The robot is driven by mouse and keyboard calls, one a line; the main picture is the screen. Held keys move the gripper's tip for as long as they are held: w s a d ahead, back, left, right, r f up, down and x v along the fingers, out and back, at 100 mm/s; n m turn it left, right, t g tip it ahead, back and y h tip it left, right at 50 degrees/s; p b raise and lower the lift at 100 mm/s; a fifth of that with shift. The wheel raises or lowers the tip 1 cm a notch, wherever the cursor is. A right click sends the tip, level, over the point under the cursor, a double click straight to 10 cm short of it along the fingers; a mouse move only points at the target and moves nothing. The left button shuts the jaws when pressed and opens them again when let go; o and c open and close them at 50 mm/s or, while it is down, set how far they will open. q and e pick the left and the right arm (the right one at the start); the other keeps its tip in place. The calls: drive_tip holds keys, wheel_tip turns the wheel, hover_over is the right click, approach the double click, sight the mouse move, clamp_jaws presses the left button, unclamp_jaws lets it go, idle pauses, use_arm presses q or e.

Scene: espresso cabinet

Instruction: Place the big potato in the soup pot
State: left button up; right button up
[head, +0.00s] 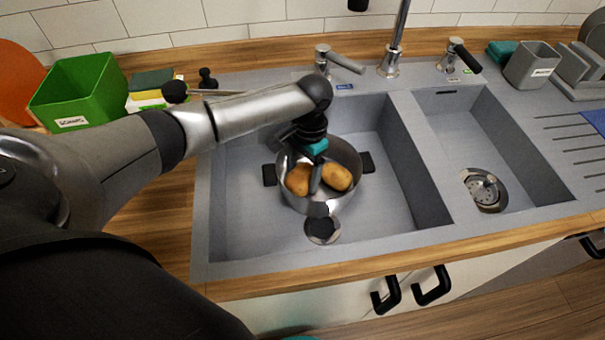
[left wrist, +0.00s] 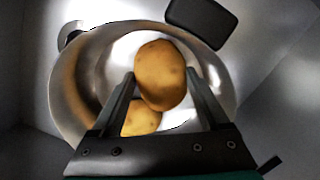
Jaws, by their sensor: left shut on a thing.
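The metal soup pot (head: 345,152) stands in the large sink basin; its rim also shows in the left wrist view (left wrist: 68,85). My left gripper (head: 314,186) points down into the pot. In the left wrist view its fingers (left wrist: 160,88) are shut on the big potato (left wrist: 160,72), which appears to be the left one in the head view (head: 298,180). It is within the pot's rim; I cannot tell whether it touches the bottom. A second potato (head: 337,177) lies in the pot beside it, partly hidden in the left wrist view (left wrist: 139,119). My right gripper is out of view.
The sink's divider (head: 415,150) and a narrower basin (head: 500,150) are right of the pot. A faucet (head: 390,65) stands behind. A green box (head: 82,90) and sponges (head: 150,82) are at the back left, a grey holder (head: 530,65) at the back right.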

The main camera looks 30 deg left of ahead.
sight(307, 169)
use_arm(q)
drive_tip(key=shift+r, duration=0.1)
drive_tip(key=o, duration=1.4)
drive_tip(key=r+p, duration=0.1)
drive_tip(key=r, duration=0.3)
drive_tip(key=w+r+p, duration=0.1)
drive_tip(key=r, duration=0.3)
drive_tip(key=r+p, duration=0.1)
drive_tip(key=r, duration=0.3)
drive_tip(key=shift+w+d, duration=0.2)
drive_tip(key=shift+d, duration=0.05)
